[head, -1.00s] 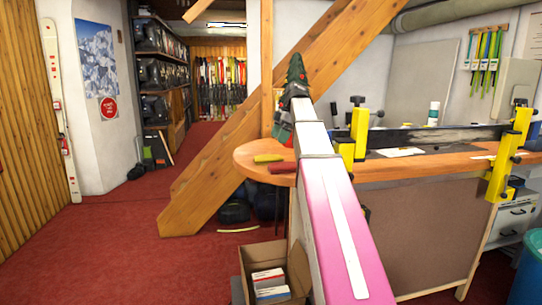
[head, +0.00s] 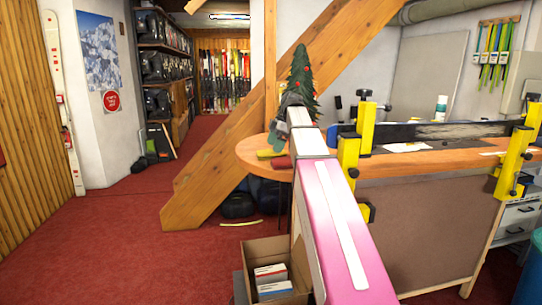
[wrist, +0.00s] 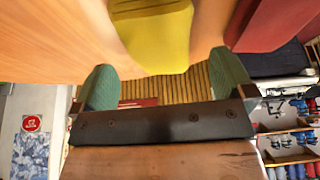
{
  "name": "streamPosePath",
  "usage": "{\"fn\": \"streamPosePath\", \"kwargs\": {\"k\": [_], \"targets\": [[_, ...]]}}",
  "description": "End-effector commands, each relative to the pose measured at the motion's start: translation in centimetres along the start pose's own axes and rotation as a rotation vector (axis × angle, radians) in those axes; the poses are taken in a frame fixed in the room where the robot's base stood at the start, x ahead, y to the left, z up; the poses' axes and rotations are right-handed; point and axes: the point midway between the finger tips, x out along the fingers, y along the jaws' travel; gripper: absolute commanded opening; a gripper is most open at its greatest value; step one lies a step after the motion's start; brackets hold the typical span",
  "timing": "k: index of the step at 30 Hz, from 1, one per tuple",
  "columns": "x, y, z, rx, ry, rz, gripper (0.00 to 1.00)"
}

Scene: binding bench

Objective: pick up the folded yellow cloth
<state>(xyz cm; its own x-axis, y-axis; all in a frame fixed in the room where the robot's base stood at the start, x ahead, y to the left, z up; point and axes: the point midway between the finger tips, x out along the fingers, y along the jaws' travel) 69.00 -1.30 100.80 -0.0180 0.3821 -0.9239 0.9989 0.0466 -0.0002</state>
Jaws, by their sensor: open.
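The folded yellow cloth (wrist: 155,35) shows at the top middle of the wrist view, lying on the orange wooden bench top (wrist: 50,40). My gripper (wrist: 165,72) is open, its two green fingers apart with the cloth's near end lying between their lines, a little beyond the tips. I see no contact with the cloth.
A red item (head: 283,162) lies close beside the cloth, also at the right in the wrist view (wrist: 283,20). A small decorated tree (head: 302,80) stands behind my arm. Yellow clamps (head: 367,128) stand to the right. An open carton (head: 283,250) is on the floor.

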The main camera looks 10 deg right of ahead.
Motion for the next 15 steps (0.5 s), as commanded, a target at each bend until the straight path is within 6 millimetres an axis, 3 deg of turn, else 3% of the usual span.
{"fn": "streamPosePath", "kwargs": {"k": [6, 13, 15], "targets": [[2.8, 0.0, -0.1, 0.0, 0.0, -0.001, 1.0], [2.9, 0.1, -0.1, 0.0, 0.0, 0.001, 1.0], [2.9, 0.1, -0.1, 0.0, 0.0, 0.001, 0.77]]}}
